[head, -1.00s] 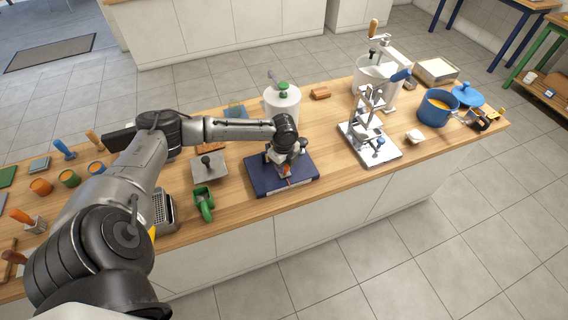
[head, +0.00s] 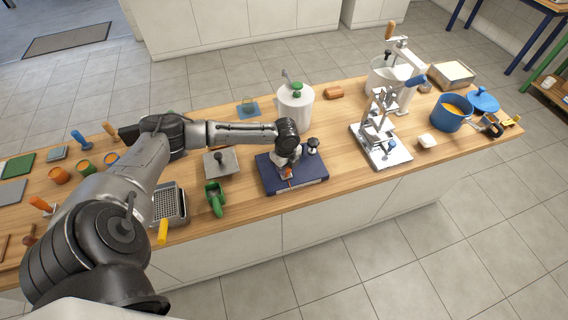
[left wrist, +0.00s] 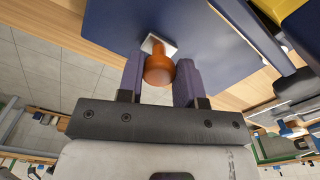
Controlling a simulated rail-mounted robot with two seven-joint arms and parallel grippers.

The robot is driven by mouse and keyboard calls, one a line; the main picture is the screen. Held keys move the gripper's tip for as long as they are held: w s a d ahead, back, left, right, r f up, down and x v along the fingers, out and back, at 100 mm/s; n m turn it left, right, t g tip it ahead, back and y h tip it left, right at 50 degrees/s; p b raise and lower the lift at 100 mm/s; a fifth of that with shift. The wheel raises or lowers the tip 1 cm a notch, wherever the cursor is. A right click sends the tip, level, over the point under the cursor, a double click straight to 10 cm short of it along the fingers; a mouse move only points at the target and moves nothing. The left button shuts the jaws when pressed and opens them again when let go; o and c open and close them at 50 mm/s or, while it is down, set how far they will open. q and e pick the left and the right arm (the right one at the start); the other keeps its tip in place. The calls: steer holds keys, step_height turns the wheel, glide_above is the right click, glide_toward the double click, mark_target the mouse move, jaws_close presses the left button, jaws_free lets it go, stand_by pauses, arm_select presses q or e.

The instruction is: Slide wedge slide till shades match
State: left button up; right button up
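The instrument with the wedge slide stands on a dark blue base (head: 310,182) near the counter's front edge. A small dark-topped post (head: 313,145) rises at its back right. My left gripper (head: 289,170) is over the base and hides much of the instrument in the head view. The left wrist view shows an orange knob (left wrist: 159,70) on a pale square plate, against the blue base (left wrist: 215,35). The shades to be matched cannot be seen. My right gripper is out of view.
A white pot (head: 295,106) stands behind the base. A metal stand (head: 382,140) is to its right, and a green scoop (head: 214,198) and a grey plate with a knob (head: 222,164) to its left. A blue pot (head: 451,113) is farther right.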

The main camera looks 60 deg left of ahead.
arm_select(q)
steer(key=o, duration=0.4)
steer(key=shift+o, duration=0.2)
step_height(320, 180, up, 14)
steer(key=p, duration=0.1)
steer(key=shift+p, duration=0.35)
steer(key=shift+f, duration=0.1)
stand_by(0.6)
